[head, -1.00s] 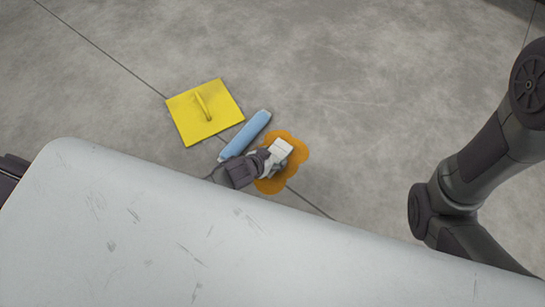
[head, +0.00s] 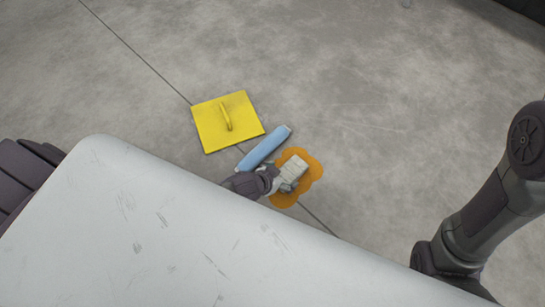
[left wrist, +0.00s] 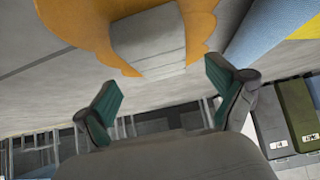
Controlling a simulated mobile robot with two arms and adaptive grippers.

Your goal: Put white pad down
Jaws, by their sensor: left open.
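The white pad (head: 294,168) lies over the orange spill patch (head: 315,166) on the floor, beyond the pale surface in front of me. In the left wrist view the pad (left wrist: 148,38) shows pale grey, with orange (left wrist: 200,25) around it. My left gripper (head: 277,181) is just beside the pad in the head view, partly covering its near end. In the left wrist view its two green-padded fingers (left wrist: 166,92) are spread apart with nothing between them, and the pad is in front of them. My right gripper is out of view.
A blue roll (head: 263,148) lies left of the spill. A yellow square plate with a handle (head: 210,125) lies farther left. The large pale scratched surface (head: 170,235) fills the near side. Grey floor (head: 400,110) beyond is clear.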

